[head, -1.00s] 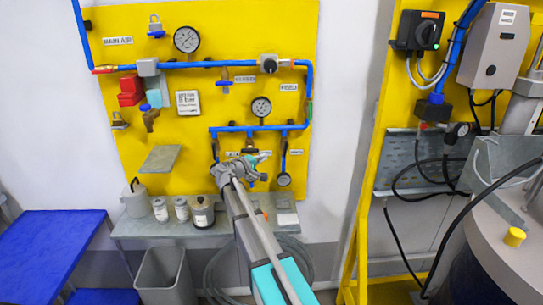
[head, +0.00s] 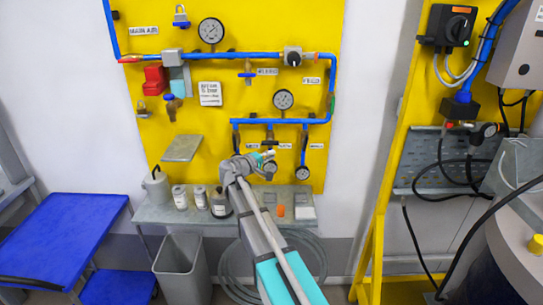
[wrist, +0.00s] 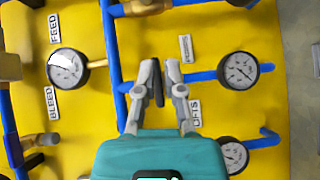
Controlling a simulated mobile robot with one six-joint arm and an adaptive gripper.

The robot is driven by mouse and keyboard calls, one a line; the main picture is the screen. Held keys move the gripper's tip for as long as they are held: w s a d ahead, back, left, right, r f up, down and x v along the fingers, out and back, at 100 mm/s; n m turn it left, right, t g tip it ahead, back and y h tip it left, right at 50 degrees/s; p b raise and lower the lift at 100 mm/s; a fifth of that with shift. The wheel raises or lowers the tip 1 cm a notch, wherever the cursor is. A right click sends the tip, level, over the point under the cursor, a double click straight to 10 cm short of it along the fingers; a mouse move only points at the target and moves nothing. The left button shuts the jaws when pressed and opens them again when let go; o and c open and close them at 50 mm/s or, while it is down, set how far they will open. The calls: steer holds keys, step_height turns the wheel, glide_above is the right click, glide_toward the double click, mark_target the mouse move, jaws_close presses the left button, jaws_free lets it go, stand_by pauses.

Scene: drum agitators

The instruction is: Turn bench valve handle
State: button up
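My gripper (head: 264,158) is in front of the lower pipes on the yellow panel. The wrist view shows its two grey fingers (wrist: 164,75) open, pointing at a blue branch pipe. A dark upright bar (wrist: 157,86), which looks like the valve handle, shows between the fingertips, close to the left finger. I cannot tell whether they touch. A pressure gauge (wrist: 240,68) sits on the same branch to the right. A small label (wrist: 185,48) above the branch is too blurred to read surely. In the head view my arm and gripper hide much of this valve.
Neighbouring branches carry another gauge (wrist: 233,155) and a brass valve (wrist: 143,7), close to my gripper. A grey shelf (head: 160,213) with cans is below the panel. A grey bin (head: 183,268) and a blue cart (head: 65,228) stand at left. A yellow frame (head: 405,130) stands at right.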

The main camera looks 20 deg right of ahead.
steer(key=shift+o, duration=1)
steer(key=shift+s+f, duration=0.15)
steer(key=shift+s, duration=0.05)
steer(key=shift+o, duration=1)
steer(key=s+d+f+m+g+y, duration=0.1)
steer(key=s+f+m+g+y, duration=0.1)
steer(key=s+f, duration=0.4)
steer(key=shift+s+g+y, duration=0.4)
steer(key=shift+s+y, duration=0.2)
steer(key=shift+s, duration=0.35)
steer(key=s+a+f+m+g+y, duration=0.1)
steer(key=s+a+f+y, duration=0.2)
steer(key=s, duration=0.4)
steer(key=s+a+f+g+y, duration=0.2)
steer(key=s+a+f+y, duration=0.2)
steer(key=s, duration=0.4)
steer(key=s+a+f+m+g+y, duration=0.1)
steer(key=s+a+f+y, duration=0.3)
steer(key=s, duration=0.4)
steer(key=shift+a+m+g+y, duration=0.3)
steer(key=shift+a+g+y, duration=0.2)
steer(key=shift+a+y, duration=0.1)
steer(key=shift+d, duration=0.15)
